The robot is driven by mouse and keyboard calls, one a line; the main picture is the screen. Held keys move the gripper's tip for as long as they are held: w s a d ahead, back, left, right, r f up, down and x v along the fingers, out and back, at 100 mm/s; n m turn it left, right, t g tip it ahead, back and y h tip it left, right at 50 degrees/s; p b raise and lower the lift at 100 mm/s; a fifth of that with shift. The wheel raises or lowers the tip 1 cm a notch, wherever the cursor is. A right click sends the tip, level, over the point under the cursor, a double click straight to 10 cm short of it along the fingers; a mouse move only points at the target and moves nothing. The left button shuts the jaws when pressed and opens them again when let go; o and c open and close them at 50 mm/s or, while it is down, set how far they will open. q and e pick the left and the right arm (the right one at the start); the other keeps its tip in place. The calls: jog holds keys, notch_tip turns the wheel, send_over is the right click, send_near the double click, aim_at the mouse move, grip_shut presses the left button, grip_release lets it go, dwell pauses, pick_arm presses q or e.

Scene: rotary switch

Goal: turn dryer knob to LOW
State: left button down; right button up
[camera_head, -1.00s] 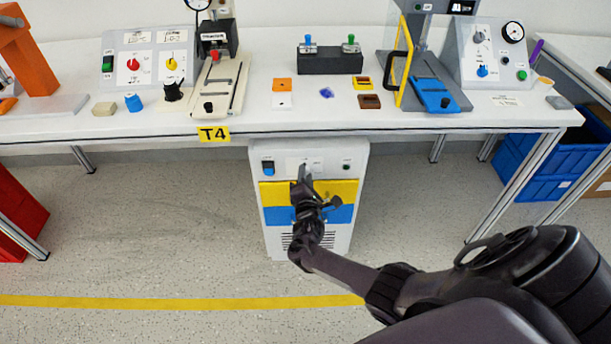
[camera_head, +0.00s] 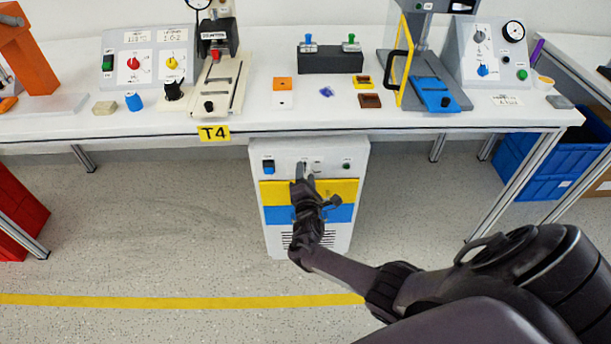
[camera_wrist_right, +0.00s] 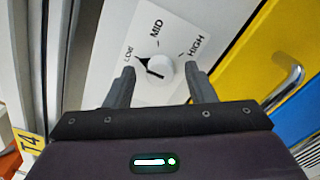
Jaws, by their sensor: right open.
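The dryer (camera_head: 330,240) is a white cabinet with yellow and blue bands under the bench. Its knob (camera_wrist_right: 160,73) is white with a black pointer, on a white label plate marked LOW, MID and HIGH. In the right wrist view the pointer faces up and left, towards LOW. My right gripper (camera_head: 305,170) is in front of the dryer's upper panel. In the wrist view its fingers (camera_wrist_right: 158,77) stand open, one on each side of the knob, with a visible gap to it. My left gripper is not in view.
The dryer panel also has a blue switch (camera_head: 268,167) and a green button (camera_head: 347,166). A metal handle (camera_wrist_right: 290,80) sticks out of the yellow band. The bench edge marked T4 (camera_head: 213,134) runs above the dryer.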

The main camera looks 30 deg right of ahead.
jog(key=shift+s+a, duration=0.2)
jog(key=shift+s, duration=0.1)
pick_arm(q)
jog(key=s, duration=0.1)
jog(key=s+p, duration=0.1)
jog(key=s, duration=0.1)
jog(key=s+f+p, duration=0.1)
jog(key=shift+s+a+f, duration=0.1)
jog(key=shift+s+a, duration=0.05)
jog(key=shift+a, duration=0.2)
pick_arm(e)
jog(key=v, duration=0.7)
jog(key=shift+f, duration=0.1)
